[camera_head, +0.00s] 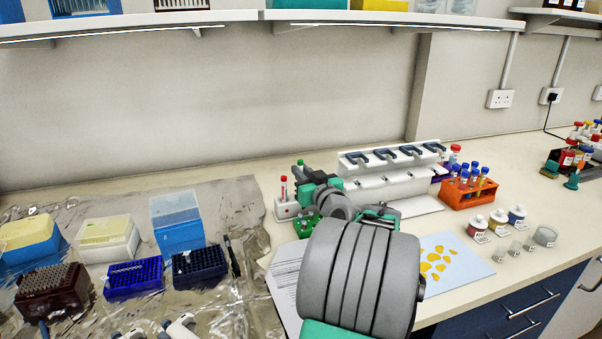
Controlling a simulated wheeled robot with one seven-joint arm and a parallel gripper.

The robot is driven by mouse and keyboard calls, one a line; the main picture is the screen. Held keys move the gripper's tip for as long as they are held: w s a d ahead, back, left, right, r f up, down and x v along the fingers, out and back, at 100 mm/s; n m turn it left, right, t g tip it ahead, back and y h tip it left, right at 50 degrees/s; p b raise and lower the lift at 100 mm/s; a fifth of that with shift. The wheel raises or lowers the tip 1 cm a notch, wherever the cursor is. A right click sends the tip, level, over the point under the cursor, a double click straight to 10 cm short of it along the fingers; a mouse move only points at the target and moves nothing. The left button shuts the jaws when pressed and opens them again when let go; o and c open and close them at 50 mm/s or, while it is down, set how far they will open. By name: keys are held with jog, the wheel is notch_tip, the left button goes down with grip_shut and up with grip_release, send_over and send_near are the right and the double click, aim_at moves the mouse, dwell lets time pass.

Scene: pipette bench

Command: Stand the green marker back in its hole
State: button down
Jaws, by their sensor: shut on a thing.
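My gripper (299,186) is at the end of my arm, left of the white pipette stand, with its dark fingers partly hidden by my own wrist. It is shut on the green marker (300,163), whose green top shows just above the fingers. The marker's lower part is hidden, so I cannot tell whether its foot is in a hole. A small white marker holder (285,211) stands on the bench just below and left of the gripper. A red-capped marker (284,187) stands upright in it. The rest of the holder's top is hidden by my gripper.
A white pipette stand (425,207) is right of my gripper. An orange tube rack (469,195) stands farther right. Tip boxes (177,222) stand on foil at left. The bench behind the holder is clear.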

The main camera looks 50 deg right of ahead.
notch_tip(320, 180, down, 2)
jog(key=shift+f+b, duration=0.1)
jog(key=shift+b, duration=0.95)
jog(key=c, duration=1.3)
grip_release()
jog(key=shift+c, duration=0.2)
jog(key=b+v, duration=0.1)
jog(key=v, duration=0.6)
jog(key=shift+s, duration=0.25)
jog(key=shift+s+a, duration=0.1)
jog(key=shift+s, duration=0.05)
